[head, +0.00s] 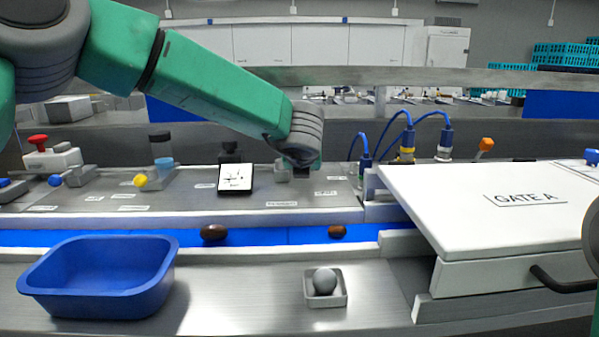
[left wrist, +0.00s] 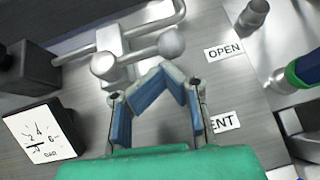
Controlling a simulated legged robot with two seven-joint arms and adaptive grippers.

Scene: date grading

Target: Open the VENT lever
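In the left wrist view, the vent lever (left wrist: 130,55) is a metal rod with a grey ball knob (left wrist: 171,44) at its end. An OPEN label (left wrist: 223,51) lies to the right of the knob. A second label (left wrist: 226,121), partly hidden by a finger, reads "ENT". My left gripper (left wrist: 160,72) has its blue-padded fingertips drawn together just below the knob and rod, with nothing seen between them. Contact with the lever cannot be told. In the head view, my left wrist covers the lever. My right gripper is out of view; part of my right arm shows at the right edge.
A white-faced gauge (head: 236,177) stands beside the lever. Blue cables and connectors (head: 407,145) rise to its right. The GATE A cover (head: 500,205) fills the right side. A blue bin (head: 100,290) and a small tray (head: 340,299) with a grey ball sit in front.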

